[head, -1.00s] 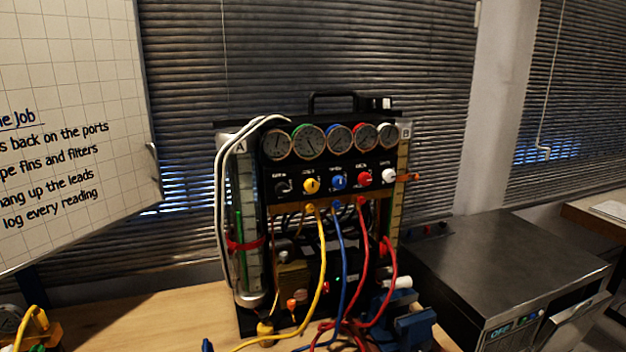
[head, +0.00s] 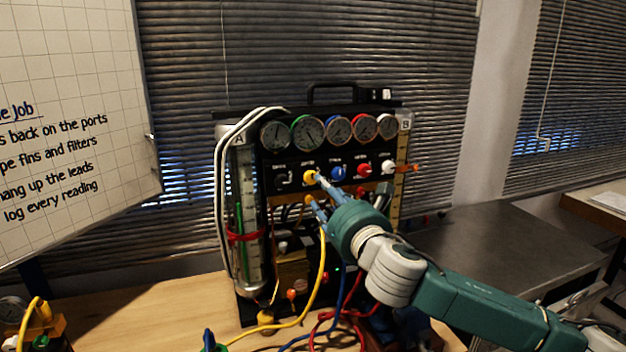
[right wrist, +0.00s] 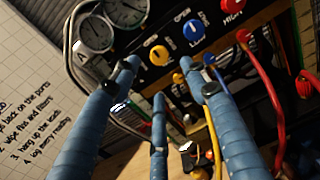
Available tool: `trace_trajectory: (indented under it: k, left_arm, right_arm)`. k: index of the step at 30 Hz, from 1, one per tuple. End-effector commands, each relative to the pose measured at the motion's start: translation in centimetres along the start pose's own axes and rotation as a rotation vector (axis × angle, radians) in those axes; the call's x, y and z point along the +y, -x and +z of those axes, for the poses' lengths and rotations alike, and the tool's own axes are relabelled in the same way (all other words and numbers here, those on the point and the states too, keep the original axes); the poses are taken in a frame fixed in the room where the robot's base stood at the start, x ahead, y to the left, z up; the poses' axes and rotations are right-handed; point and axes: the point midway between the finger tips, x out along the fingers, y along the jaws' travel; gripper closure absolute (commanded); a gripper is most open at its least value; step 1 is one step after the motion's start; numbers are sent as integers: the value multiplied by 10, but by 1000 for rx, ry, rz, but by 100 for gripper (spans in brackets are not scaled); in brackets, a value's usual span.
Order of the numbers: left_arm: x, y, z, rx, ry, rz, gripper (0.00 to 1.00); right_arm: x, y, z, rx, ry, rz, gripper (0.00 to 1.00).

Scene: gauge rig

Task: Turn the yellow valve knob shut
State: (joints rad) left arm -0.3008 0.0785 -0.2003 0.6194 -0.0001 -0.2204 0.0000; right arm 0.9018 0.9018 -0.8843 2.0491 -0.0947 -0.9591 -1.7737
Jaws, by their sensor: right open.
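The yellow valve knob (head: 310,177) sits on the black panel of the gauge rig, between a black knob (head: 283,179) and a blue knob (head: 338,173). My right gripper (head: 312,188) reaches in from the lower right, its blue fingers close to the yellow knob. In the right wrist view the yellow knob (right wrist: 159,55) shows between and beyond the spread fingers of my right gripper (right wrist: 163,75). The gripper is open and empty; I cannot tell whether a fingertip touches the panel. My left gripper is not in view.
Round gauges (head: 308,133) stand in a row above the knobs. Red (head: 364,168) and white (head: 389,167) knobs are to the right. A yellow hose (head: 322,270) and other hoses hang below.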

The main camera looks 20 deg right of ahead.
Motion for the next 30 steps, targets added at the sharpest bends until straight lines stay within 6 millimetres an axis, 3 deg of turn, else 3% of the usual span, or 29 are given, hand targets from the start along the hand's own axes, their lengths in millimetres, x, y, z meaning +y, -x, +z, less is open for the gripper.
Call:
trace_trajectory:
  k: [9,15,27,30]
  left_arm:
    - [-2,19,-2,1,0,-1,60]
    - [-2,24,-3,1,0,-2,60]
    - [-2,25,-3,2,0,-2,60]
    - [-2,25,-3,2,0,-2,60]
  right_arm:
    - [1,-61,3,1,-6,-1,55]
    - [1,-85,1,2,-6,-1,55]
    - [1,-93,0,1,-5,1,55]
    - [1,-93,0,1,-6,0,73]
